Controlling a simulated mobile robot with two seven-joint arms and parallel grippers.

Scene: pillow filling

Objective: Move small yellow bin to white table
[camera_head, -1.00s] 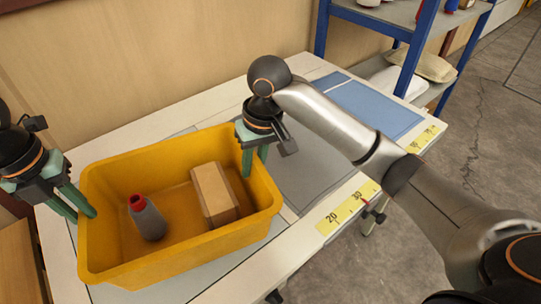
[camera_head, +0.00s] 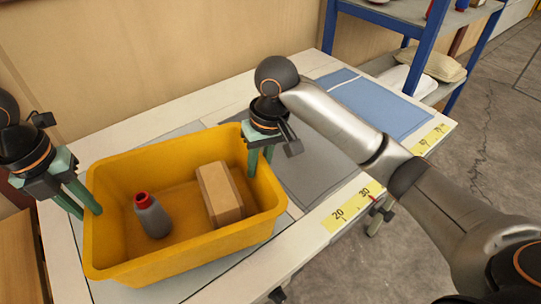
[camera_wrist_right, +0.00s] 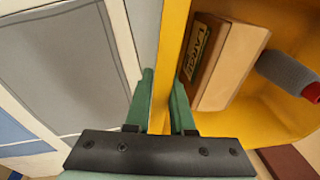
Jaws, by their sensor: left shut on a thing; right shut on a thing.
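The yellow bin (camera_head: 185,248) is at the left of the white table (camera_head: 290,240) in the head view, over its surface; I cannot tell whether it touches. It holds a grey bottle with a red cap (camera_head: 152,217) and a brown box (camera_head: 220,194). My left gripper (camera_head: 88,211) is shut on the bin's left wall. My right gripper (camera_head: 260,165) is shut on the right wall. In the right wrist view its fingers (camera_wrist_right: 160,102) straddle the yellow wall (camera_wrist_right: 172,60), with the box (camera_wrist_right: 220,60) and bottle (camera_wrist_right: 288,72) inside.
Grey (camera_head: 310,175) and blue (camera_head: 375,108) mats lie on the table to the right of the bin. A yellow measuring strip (camera_head: 350,205) runs along the front edge. A blue-framed shelf (camera_head: 418,45) stands at the back right. A wooden wall (camera_head: 150,60) is behind.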

